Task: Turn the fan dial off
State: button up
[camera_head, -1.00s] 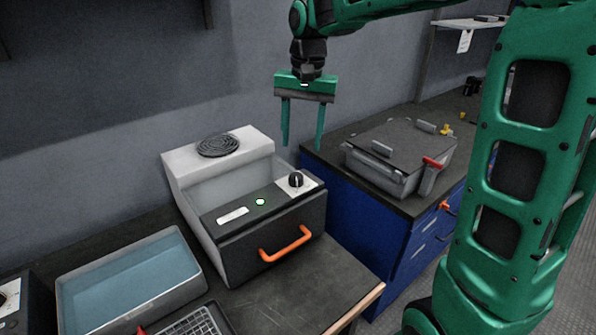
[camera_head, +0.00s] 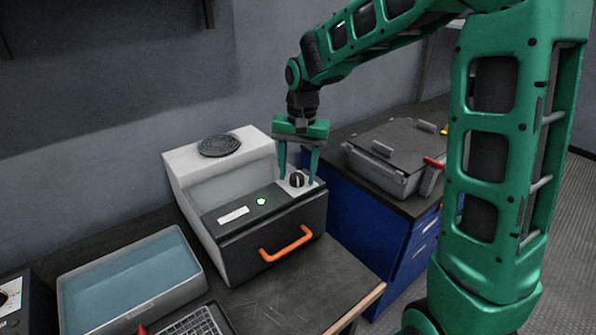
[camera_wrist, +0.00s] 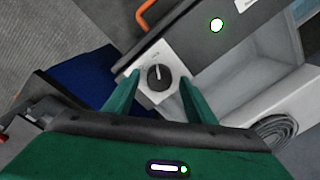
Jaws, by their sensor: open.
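The fan dial (camera_head: 296,179) is a black knob with a white pointer line on a white plate, at the right of the dark front panel of a white box unit (camera_head: 205,245). A green light (camera_head: 261,201) glows on that panel. My gripper (camera_head: 298,180) is above the dial, pointing down, with its green fingers apart on either side of the knob. In the wrist view the dial (camera_wrist: 159,77) shows between the two open fingers (camera_wrist: 153,95), with gaps on both sides. Whether the fingertips reach down to the knob's height is hard to tell.
A grey lidded case (camera_head: 400,157) sits on the blue cabinet (camera_head: 352,220) to the right.

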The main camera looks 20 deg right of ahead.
jog(key=c, duration=1)
jog(key=shift+n, duration=0.3)
jog(key=n, duration=0.5)
jog(key=shift+w+r, duration=0.1)
jog(key=shift+w, duration=0.05)
jog(key=n, duration=0.6)
jog(key=shift+g, duration=0.3)
jog(key=shift+n, duration=0.3)
